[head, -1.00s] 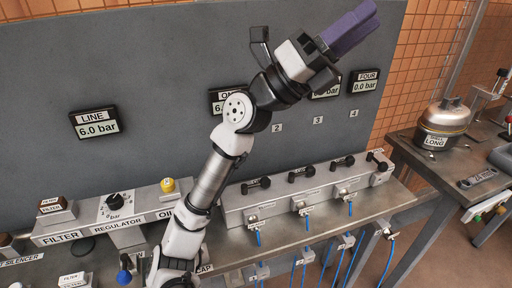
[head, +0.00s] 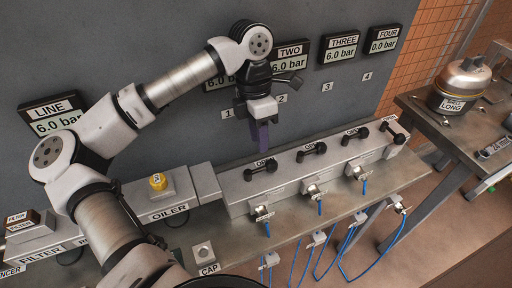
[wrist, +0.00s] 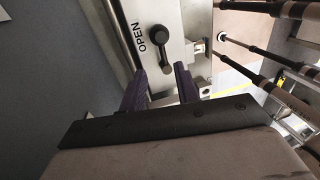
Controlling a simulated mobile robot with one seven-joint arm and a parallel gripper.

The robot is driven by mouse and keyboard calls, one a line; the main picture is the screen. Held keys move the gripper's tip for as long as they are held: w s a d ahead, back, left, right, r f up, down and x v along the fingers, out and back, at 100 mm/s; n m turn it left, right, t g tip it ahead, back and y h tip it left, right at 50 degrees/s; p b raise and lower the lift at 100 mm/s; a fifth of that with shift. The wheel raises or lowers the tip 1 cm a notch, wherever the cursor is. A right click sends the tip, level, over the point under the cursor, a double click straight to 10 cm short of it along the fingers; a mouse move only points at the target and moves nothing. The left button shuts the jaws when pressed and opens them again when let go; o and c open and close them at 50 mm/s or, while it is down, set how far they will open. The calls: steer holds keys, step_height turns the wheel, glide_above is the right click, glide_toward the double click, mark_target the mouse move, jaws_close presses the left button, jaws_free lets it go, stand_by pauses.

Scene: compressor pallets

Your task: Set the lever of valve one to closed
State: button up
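The black lever of valve one (head: 261,170) is the leftmost on the grey manifold block (head: 235,192). It lies along the block, and its label reads OPEN. My gripper (head: 261,148) points down with purple fingers, just above and behind this lever. In the wrist view the lever (wrist: 162,50) shows beyond the fingertips, beside the OPEN label. My gripper (wrist: 164,76) is open there, with a gap between the fingers and nothing held. The fingers appear apart from the lever.
More levers (head: 312,149) stand along the block to the right. Gauge two (head: 290,57) reads 6.0 bar and gauge four (head: 382,41) reads 0.0 bar. Gauge one is partly hidden by my arm. A yellow-capped oiler (head: 158,183) stands left; blue hoses (head: 345,245) hang in front.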

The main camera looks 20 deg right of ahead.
mark_target(261, 170)
steer(key=shift+s+d+f+p, duration=0.1)
steer(key=shift+s+f+p, duration=0.2)
steer(key=shift+f, duration=0.85)
steer(key=shift+s+a+f+p, duration=0.1)
steer(key=shift+s+f+p, duration=0.2)
steer(key=shift+f, duration=0.8)
steer(key=shift+s+d+f+p, duration=0.1)
steer(key=shift+s+f+p, duration=0.2)
steer(key=shift+f, duration=0.85)
steer(key=shift+c, duration=0.2)
jaws_close()
